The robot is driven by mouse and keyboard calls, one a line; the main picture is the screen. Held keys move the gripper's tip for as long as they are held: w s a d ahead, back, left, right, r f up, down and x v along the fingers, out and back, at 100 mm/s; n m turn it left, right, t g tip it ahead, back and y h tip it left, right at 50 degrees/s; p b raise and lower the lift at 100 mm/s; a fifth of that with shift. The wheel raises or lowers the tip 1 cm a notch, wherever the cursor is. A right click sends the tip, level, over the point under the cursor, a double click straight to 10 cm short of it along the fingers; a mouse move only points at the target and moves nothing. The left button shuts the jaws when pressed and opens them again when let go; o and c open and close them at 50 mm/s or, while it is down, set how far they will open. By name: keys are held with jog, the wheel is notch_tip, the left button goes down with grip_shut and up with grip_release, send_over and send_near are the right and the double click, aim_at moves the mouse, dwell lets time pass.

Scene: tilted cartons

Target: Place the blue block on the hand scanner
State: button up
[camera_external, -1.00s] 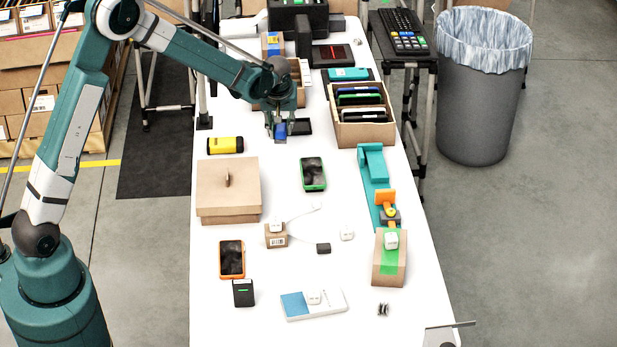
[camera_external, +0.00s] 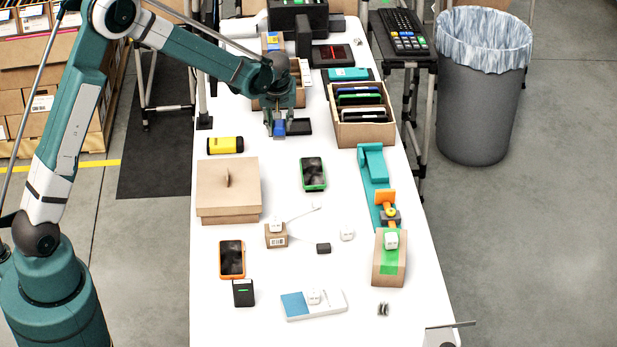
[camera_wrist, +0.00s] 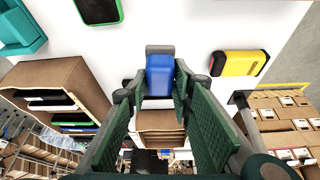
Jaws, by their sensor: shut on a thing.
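The blue block (camera_external: 279,134) is between the fingers of my gripper (camera_external: 279,129) over the far part of the white table. In the wrist view the blue block (camera_wrist: 160,76) shows between the green fingertips, and my gripper (camera_wrist: 158,88) is shut on it. I cannot tell for sure which device is the hand scanner. A yellow and black device (camera_external: 225,145) lies left of and nearer than the gripper; it also shows in the wrist view (camera_wrist: 239,63). A green-edged handheld (camera_external: 313,173) and an orange-edged handheld (camera_external: 232,259) lie on the table with dark screens.
A flat dark tray (camera_external: 299,126) lies just right of the gripper. A carton of upright devices (camera_external: 362,133) stands further right. A lidded brown box (camera_external: 228,190), a teal stand (camera_external: 372,165) and a tilted carton (camera_external: 389,267) stand nearer. White table shows between them.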

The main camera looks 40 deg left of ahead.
jog(key=s+a+r+n, duration=0.1)
jog(key=s+n, duration=0.1)
jog(key=s, duration=0.3)
jog(key=s+a+n+g+y+p, duration=0.1)
jog(key=s+a+n, duration=0.1)
jog(key=s, duration=0.3)
jog(key=shift+a+r+n+g, duration=0.2)
jog(key=shift+r+n+g, duration=0.15)
jog(key=shift+n, duration=0.35)
send_near(231, 137)
jog(key=shift+s+d+f, duration=0.2)
jog(key=shift+d+f, duration=0.25)
jog(key=shift+d, duration=0.05)
jog(key=shift+s+d+f, duration=0.15)
jog(key=shift+d+f, duration=0.25)
jog(key=shift+d, duration=0.15)
jog(key=a, duration=0.1)
jog(key=w+a+f, duration=0.1)
jog(key=shift+w+a+f, duration=0.1)
jog(key=shift+a+f, duration=0.2)
jog(key=shift+a, duration=0.05)
jog(key=shift+w+a+f, duration=0.2)
jog(key=shift+a+f, duration=0.3)
jog(key=shift+f, duration=0.1)
jog(key=shift+f, duration=0.15)
